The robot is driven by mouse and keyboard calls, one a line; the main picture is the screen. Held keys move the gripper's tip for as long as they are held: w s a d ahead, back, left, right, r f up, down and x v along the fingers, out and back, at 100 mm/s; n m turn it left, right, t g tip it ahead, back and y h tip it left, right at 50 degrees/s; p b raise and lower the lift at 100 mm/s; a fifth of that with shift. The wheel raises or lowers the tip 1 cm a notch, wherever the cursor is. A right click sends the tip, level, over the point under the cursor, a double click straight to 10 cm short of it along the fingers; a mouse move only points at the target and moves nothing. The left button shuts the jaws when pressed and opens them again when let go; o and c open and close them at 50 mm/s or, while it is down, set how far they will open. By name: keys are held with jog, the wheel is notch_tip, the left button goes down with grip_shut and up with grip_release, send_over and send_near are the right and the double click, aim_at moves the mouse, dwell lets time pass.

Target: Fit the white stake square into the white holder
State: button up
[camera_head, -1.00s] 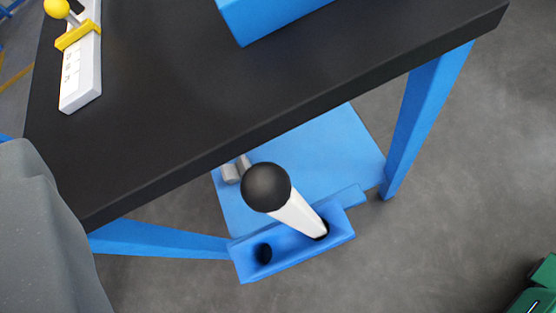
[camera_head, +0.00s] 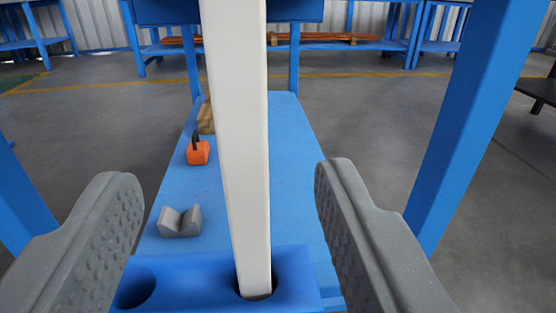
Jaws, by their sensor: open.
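The white stake (camera_head: 245,130) is a long square bar that stands upright in the right-hand round hole of a blue holder block (camera_head: 190,285). Its top runs out of the picture. My gripper (camera_head: 230,178) is open, with one grey finger on each side of the stake. How far the fingers are from the stake in depth is hard to tell. No white holder shows in this view.
The left-hand hole (camera_head: 137,289) of the block is empty. Behind it a blue shelf (camera_head: 295,180) carries a grey notched block (camera_head: 180,221), an orange weight-like object (camera_head: 198,150) and a brown block (camera_head: 206,118). A blue table leg (camera_head: 465,120) rises on the right.

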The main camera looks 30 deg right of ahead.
aim_at(243, 125)
jog(key=b+x, duration=0.1)
jog(key=x, duration=0.6)
jog(key=shift+f, duration=0.1)
jog(key=x, duration=0.1)
jog(key=b+x, duration=0.1)
jog(key=x, duration=0.1)
jog(key=b+x, duration=0.1)
jog(key=shift+w+d+f, duration=0.2)
jog(key=shift+d+f, duration=0.1)
jog(key=shift+f, duration=0.1)
jog(key=shift+w, duration=0.35)
jog(key=shift+r, duration=0.1)
grip_shut()
